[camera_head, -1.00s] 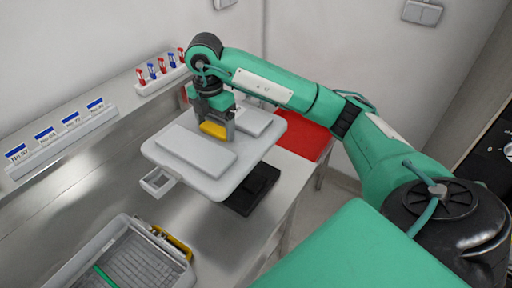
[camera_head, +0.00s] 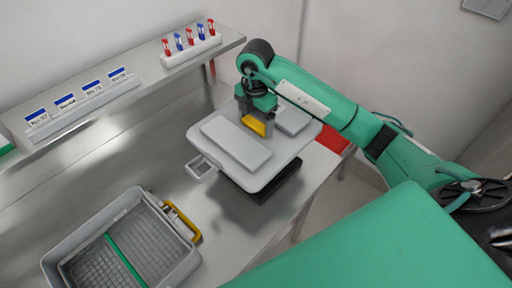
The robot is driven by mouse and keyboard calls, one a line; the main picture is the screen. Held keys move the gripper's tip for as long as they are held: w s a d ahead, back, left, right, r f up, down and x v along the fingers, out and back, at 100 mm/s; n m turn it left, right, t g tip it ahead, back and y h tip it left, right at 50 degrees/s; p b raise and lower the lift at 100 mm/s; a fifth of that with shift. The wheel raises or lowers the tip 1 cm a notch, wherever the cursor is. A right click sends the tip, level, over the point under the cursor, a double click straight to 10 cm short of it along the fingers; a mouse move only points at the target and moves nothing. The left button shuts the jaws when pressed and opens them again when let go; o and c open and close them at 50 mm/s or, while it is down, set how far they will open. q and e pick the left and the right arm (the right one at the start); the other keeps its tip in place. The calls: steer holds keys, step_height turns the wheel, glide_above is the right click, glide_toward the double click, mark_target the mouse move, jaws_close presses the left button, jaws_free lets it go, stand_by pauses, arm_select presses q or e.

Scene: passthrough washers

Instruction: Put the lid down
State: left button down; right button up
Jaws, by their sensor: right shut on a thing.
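The lid (camera_head: 283,176) is a light grey flat panel with raised blocks and a small loop handle at its left corner. My right gripper (camera_head: 258,125) is shut on the lid near its middle, where a yellow part shows between the fingers. The lid is held roughly level above the steel counter, over a black object (camera_head: 262,188) that it mostly covers. I cannot tell whether the two touch. My left gripper is not in view.
A grey basket (camera_head: 60,252) with a yellow handle and green strip stands at lower left. A shelf at the back carries a labelled holder (camera_head: 83,105) and a rack of red and blue items (camera_head: 191,50). A red surface (camera_head: 332,138) lies right of the lid. The counter (camera_head: 125,165) between is clear.

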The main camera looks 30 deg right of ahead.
mark_target(256, 137)
step_height(256, 137, down, 7)
steer(key=shift+f+p, duration=0.1)
steer(key=shift+p, duration=0.55)
step_height(256, 137, down, 4)
steer(key=shift+f+p, duration=0.25)
steer(key=shift+p, duration=0.4)
steer(key=shift+f, duration=0.35)
steer(key=shift+f, duration=0.1)
steer(key=o, duration=1.5)
steer(key=shift+c, duration=0.2)
steer(key=shift+s, duration=0.1)
